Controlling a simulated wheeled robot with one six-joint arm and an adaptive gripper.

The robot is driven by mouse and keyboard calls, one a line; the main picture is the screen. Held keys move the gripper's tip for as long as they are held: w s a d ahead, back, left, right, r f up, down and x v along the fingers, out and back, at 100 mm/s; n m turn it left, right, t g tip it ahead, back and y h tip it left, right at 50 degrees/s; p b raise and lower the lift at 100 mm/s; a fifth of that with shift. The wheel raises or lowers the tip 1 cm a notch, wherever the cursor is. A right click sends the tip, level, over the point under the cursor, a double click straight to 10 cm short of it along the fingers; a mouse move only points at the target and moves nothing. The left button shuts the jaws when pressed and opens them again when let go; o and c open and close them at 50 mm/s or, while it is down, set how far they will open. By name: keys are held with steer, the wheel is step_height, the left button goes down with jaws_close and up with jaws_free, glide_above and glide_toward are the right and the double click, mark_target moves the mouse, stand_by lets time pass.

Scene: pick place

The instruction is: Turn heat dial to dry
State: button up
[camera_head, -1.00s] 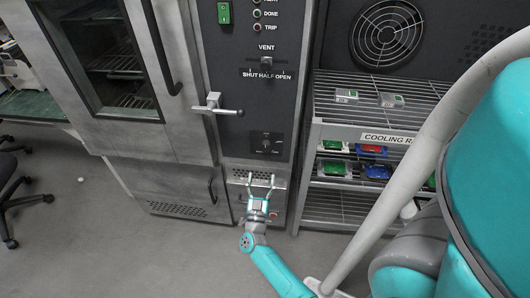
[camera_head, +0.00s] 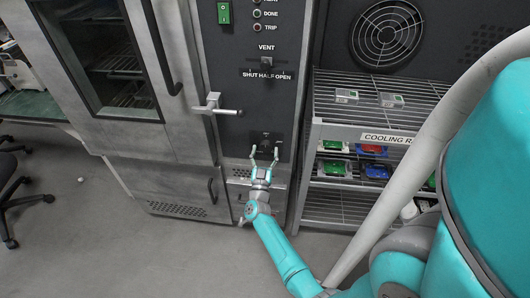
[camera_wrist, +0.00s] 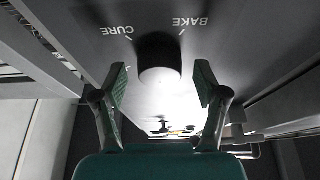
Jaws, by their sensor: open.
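The heat dial (camera_wrist: 160,62) is a dark round knob on the dark control panel, between my open fingers in the wrist view. The labels "CURE" (camera_wrist: 116,30) and "BAKE" (camera_wrist: 190,28) show beside it, upside down; a "DRY" label is not readable. In the head view the dial (camera_head: 265,146) is low on the panel, just above my fingertips. My gripper (camera_head: 264,155) is open, with a finger on either side of the dial and gaps to it in the wrist view (camera_wrist: 160,88). I cannot tell which label the dial points to.
A vent knob (camera_head: 266,62) and a green switch (camera_head: 224,13) are higher on the panel. A lever handle (camera_head: 217,106) sticks out at the oven door's right. A cooling rack (camera_head: 365,125) with several small packs stands to the right.

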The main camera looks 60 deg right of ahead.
steer(key=shift+c, duration=0.2)
steer(key=c, duration=1.1)
steer(key=shift+m, duration=0.3)
steer(key=m+g, duration=0.1)
steer(key=m, duration=0.2)
steer(key=m+g, duration=0.2)
steer(key=m, duration=0.1)
steer(key=m+g, duration=0.1)
steer(key=m, duration=0.2)
steer(key=shift+w+a+r+g, duration=0.1)
steer(key=shift+w+g, duration=0.2)
steer(key=shift+g, duration=0.1)
steer(key=m+g, duration=0.1)
steer(key=m, duration=0.1)
steer(key=m+g, duration=0.1)
steer(key=m, duration=0.1)
steer(key=shift+r+m+y, duration=0.1)
steer(key=shift+m+y, duration=0.2)
steer(key=shift+m+g+y, duration=0.6)
steer(key=shift+m, duration=1.4)
